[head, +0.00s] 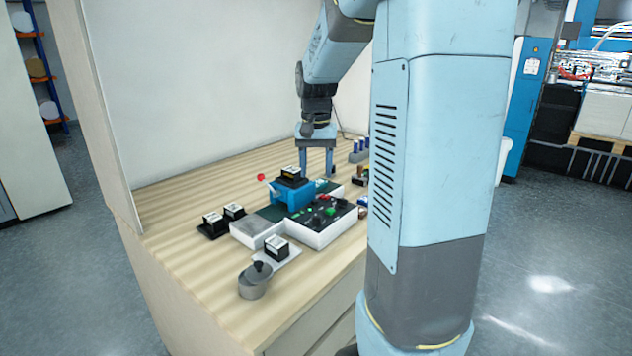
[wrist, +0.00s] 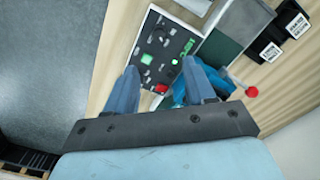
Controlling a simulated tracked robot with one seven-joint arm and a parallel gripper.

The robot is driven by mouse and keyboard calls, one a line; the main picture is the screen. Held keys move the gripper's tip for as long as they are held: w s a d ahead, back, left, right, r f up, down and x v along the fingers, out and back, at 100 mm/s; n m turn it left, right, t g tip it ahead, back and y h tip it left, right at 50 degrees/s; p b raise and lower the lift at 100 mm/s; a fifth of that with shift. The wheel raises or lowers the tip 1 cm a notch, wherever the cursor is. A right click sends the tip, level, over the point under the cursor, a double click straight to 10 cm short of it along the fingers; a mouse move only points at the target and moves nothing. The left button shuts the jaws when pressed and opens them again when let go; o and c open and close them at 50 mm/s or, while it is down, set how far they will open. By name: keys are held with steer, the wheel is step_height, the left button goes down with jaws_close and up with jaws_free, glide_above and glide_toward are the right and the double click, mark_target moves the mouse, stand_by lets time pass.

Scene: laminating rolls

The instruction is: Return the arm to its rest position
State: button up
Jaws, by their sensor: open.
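My gripper (head: 316,158) hangs over the workbench just behind the blue device, fingers pointing down. In the wrist view my gripper (wrist: 160,85) shows its two blue fingers spread apart with nothing between them. My light blue arm comes down from the top of the head view, and my arm column hides the right part of the bench.
A blue device (head: 290,198) with a red-knobbed lever carries a black block (head: 290,173). A control panel (head: 323,222) stands beside it. Labelled black blocks (head: 213,222) sit at left. A grey lidded pot (head: 255,280) is near the front edge. A wall (head: 220,80) bounds the back.

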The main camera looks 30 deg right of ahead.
steer(key=shift+r, duration=0.35)
stand_by(0.3)
steer(key=s+a+r+n+t, duration=0.2)
steer(key=s+a, duration=0.3)
steer(key=s, duration=0.5)
steer(key=s+a+r+n+t, duration=0.2)
steer(key=s+a, duration=0.4)
steer(key=s, duration=0.5)
steer(key=shift+s+a+n+t, duration=0.3)
steer(key=shift+n+t, duration=0.5)
steer(key=shift+n, duration=0.2)
